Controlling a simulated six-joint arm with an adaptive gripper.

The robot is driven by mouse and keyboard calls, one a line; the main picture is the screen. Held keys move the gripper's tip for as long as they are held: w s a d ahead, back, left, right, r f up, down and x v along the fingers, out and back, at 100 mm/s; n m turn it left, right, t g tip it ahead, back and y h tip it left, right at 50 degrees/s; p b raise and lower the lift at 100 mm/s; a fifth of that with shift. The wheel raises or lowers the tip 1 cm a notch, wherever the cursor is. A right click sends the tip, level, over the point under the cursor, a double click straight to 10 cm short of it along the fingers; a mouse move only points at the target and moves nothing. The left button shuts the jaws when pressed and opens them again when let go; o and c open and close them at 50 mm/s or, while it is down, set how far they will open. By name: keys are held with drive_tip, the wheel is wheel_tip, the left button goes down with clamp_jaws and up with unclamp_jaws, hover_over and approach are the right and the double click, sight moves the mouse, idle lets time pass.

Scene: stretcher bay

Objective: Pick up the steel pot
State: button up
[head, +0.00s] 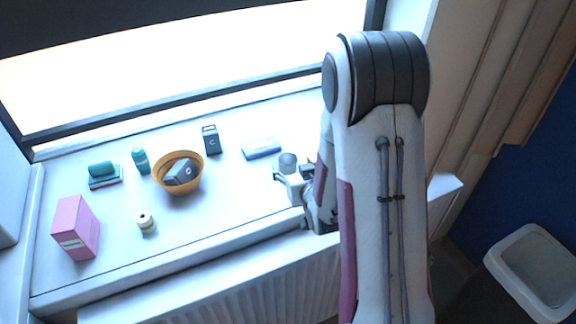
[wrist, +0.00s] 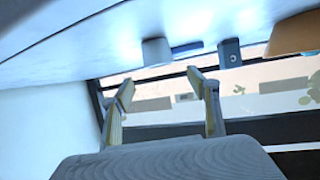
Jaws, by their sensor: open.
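The steel pot (head: 288,161) is a small grey cylinder on the white window sill, just beyond my gripper (head: 291,182) in the head view. In the wrist view the pot (wrist: 156,52) shows pale grey, ahead of the gap between my two fingertips (wrist: 160,84). My gripper is open and empty. The fingers are on either side of the pot's line in the wrist view and appear short of it. My gripper hides the pot's lower part in the head view.
Left of the pot are a blue-white flat box (head: 262,149), a dark box (head: 210,139) and an orange bowl (head: 178,188) holding a dark box. Farther left are a cream spool (head: 146,222), a teal bottle (head: 141,161) and a pink box (head: 76,228). The window (head: 170,50) stands behind.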

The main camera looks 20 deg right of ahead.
sight(286, 157)
drive_tip(key=shift+w+f, duration=0.1)
drive_tip(key=shift+f, duration=0.05)
idle(0.3)
drive_tip(key=shift+x, duration=1.2)
drive_tip(key=shift+w+d+f, duration=0.15)
drive_tip(key=shift+w+f, duration=0.35)
drive_tip(key=shift+w, duration=0.15)
drive_tip(key=shift+w+d+f, duration=0.15)
drive_tip(key=shift+w+f, duration=0.4)
drive_tip(key=shift+w, duration=0.1)
drive_tip(key=shift+x, duration=1)
drive_tip(key=shift+r, duration=0.1)
drive_tip(key=shift+c, duration=0.4)
drive_tip(key=c, duration=1.1)
